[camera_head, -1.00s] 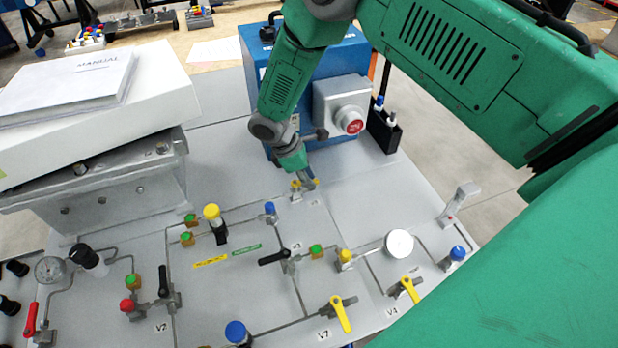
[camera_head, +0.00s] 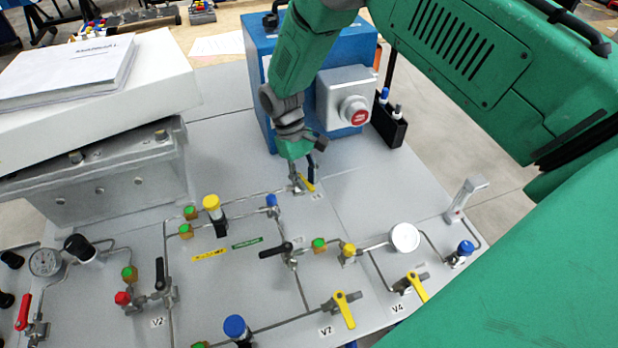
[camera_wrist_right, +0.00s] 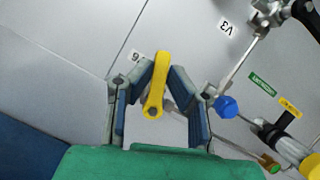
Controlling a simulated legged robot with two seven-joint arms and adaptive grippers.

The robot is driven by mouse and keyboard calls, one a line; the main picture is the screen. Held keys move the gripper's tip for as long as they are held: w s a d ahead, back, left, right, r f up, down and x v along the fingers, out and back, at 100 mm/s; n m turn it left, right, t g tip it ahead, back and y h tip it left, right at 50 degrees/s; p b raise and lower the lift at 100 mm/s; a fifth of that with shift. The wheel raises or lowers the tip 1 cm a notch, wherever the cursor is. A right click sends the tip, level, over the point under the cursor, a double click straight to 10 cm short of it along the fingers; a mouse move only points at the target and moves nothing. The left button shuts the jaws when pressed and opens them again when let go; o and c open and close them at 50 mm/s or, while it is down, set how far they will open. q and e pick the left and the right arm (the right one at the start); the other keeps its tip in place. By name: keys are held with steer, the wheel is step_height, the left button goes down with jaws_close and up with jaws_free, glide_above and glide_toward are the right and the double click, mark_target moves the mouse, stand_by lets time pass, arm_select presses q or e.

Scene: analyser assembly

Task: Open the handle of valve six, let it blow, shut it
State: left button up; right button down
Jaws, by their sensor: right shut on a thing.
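The yellow handle of valve six (camera_head: 309,185) is at the back of the grey panel, in front of the blue box. My right gripper (camera_head: 311,177) reaches down to it from above. In the right wrist view the yellow handle (camera_wrist_right: 155,88) lies between the two fingertips of my right gripper (camera_wrist_right: 158,70), which are shut on it. A white label with a 6 (camera_wrist_right: 136,57), partly covered, is beside the fingers. The valve body is mostly hidden behind the gripper in the head view. My left gripper is not in view.
A blue-topped fitting (camera_head: 272,201) and a black-handled valve (camera_head: 277,250) are nearby. Bare panel lies to the right.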

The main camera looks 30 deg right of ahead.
steer(key=shift+w+a+r+m+y, duration=0.15)
steer(key=shift+a+m+y, duration=0.1)
steer(key=shift+m, duration=0.45)
steer(key=shift+w+a+f+m+y, duration=0.1)
steer(key=shift+m+y, duration=0.1)
steer(key=shift+m, duration=0.5)
steer(key=shift+w+a+r+m+y, duration=0.15)
steer(key=shift+a+m+y, duration=0.1)
steer(key=shift+m, duration=0.45)
steer(key=c, duration=1.5)
jaws_free()
steer(key=shift+c, duration=0.2)
steer(key=shift+f, duration=0.15)
steer(key=shift+s, duration=0.1)
steer(key=v, duration=1.2)
steer(key=shift+d, duration=0.1)
